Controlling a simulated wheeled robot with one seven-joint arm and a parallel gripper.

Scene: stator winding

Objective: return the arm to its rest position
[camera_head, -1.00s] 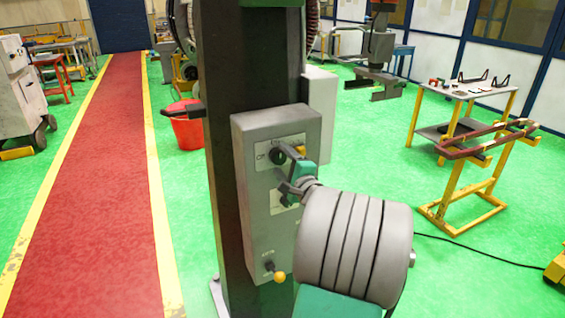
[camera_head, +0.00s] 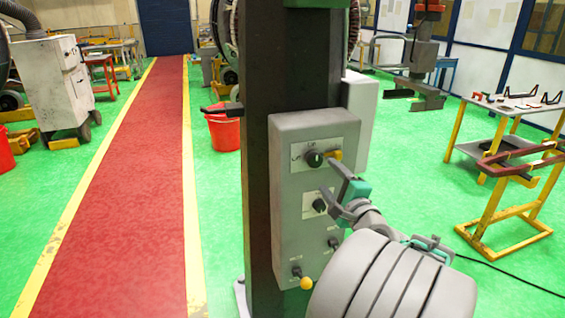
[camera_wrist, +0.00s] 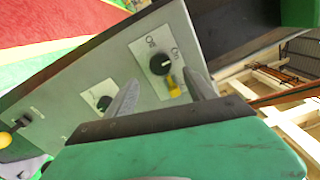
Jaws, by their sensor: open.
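My gripper (camera_head: 330,185) is open and empty in front of the grey control box (camera_head: 290,235), to the lower right of its upper dark knob (camera_head: 314,158). In the wrist view my gripper (camera_wrist: 163,92) shows two separate grey fingers in front of the box face. The upper knob (camera_wrist: 163,65) with a yellow part below it shows between and beyond the fingers. The lower dark knob (camera_head: 320,206) shows just left of the gripper in the head view. My arm is bent at the lower right and hides the lower right of the box.
The box is fixed to a dark upright column (camera_head: 258,190). A red bucket (camera_head: 224,132) stands behind it. A yellow stand (camera_head: 505,215) and a small table (camera_head: 515,103) are at the right. The red walkway (camera_head: 130,190) on the left is clear.

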